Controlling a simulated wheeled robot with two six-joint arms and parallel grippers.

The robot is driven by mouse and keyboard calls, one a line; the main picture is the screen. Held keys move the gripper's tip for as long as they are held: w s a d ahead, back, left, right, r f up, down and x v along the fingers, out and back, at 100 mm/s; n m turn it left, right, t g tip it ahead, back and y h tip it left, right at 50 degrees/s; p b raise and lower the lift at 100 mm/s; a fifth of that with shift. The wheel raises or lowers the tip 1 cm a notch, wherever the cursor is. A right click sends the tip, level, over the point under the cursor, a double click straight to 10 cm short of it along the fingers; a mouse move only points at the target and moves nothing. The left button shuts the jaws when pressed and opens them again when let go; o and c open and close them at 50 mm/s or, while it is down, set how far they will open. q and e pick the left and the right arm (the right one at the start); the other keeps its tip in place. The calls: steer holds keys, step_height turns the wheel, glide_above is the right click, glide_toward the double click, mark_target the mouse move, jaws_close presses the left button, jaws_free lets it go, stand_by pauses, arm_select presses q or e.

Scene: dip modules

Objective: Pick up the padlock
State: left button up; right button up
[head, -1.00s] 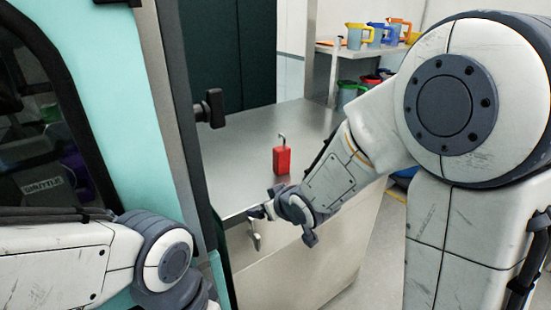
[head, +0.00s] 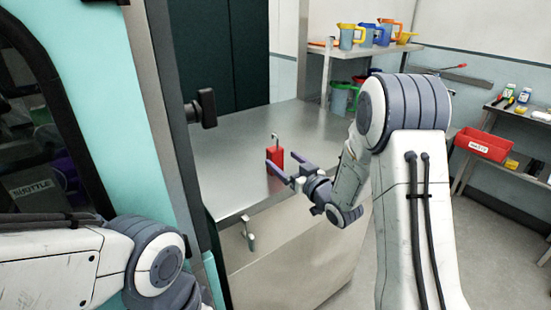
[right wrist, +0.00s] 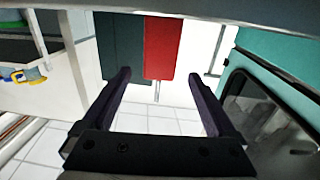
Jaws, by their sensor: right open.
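The red padlock (head: 275,158) stands upright on the steel counter (head: 232,160), its grey shackle pointing up. My right gripper (head: 281,160) is open at the padlock's near right side, and one finger overlaps its lower part in the head view. In the right wrist view, which is upside down, the padlock (right wrist: 162,48) shows between the lines of the two open fingers (right wrist: 158,76), around and past the tips. I cannot tell whether a finger touches it. My left arm shows at the lower left, but its gripper is out of view.
A teal cabinet (head: 110,120) with a dark latch (head: 205,107) stands left of the counter. A hook (head: 248,235) is on the counter's front. Jugs (head: 348,37) stand on a shelf behind. A red bin (head: 485,144) is far right. The counter around the padlock is clear.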

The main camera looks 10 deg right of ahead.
mark_target(278, 156)
steer(key=p+x, duration=0.1)
steer(key=x, duration=0.4)
steer(key=shift+f+p, duration=0.1)
steer(key=shift+p, duration=0.3)
steer(key=shift+w+a+f, duration=0.1)
steer(key=shift+w, duration=0.2)
steer(key=c, duration=1.2)
jaws_close()
